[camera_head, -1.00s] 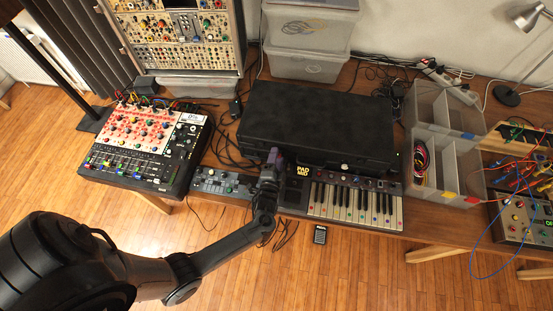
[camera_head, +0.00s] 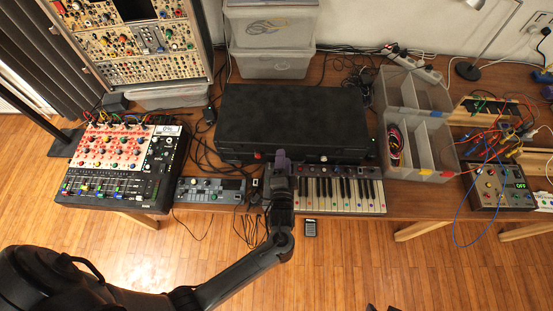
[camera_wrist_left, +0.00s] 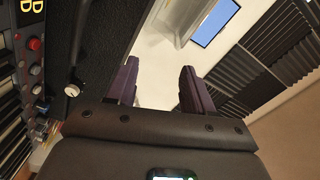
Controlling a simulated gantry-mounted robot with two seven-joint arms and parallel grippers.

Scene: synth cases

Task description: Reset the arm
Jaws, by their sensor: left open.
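My left gripper (camera_head: 281,160) is over the left end of the small keyboard (camera_head: 340,193), close to the front edge of the black case (camera_head: 290,118). Its arm comes in from the lower left. In the left wrist view its two dark purple fingers (camera_wrist_left: 158,82) stand apart with nothing between them. The black case (camera_wrist_left: 110,30) and a strip of keyboard controls (camera_wrist_left: 33,70) show left of the fingers there. Whether the gripper touches the keyboard or case cannot be told. My right gripper is not recognisable in either view.
A mixer (camera_head: 120,165) and a small control box (camera_head: 210,191) stand left. A modular rack (camera_head: 140,45) and clear bins (camera_head: 270,62) stand behind. A divided organiser (camera_head: 423,145) and a cabled box (camera_head: 500,190) stand right.

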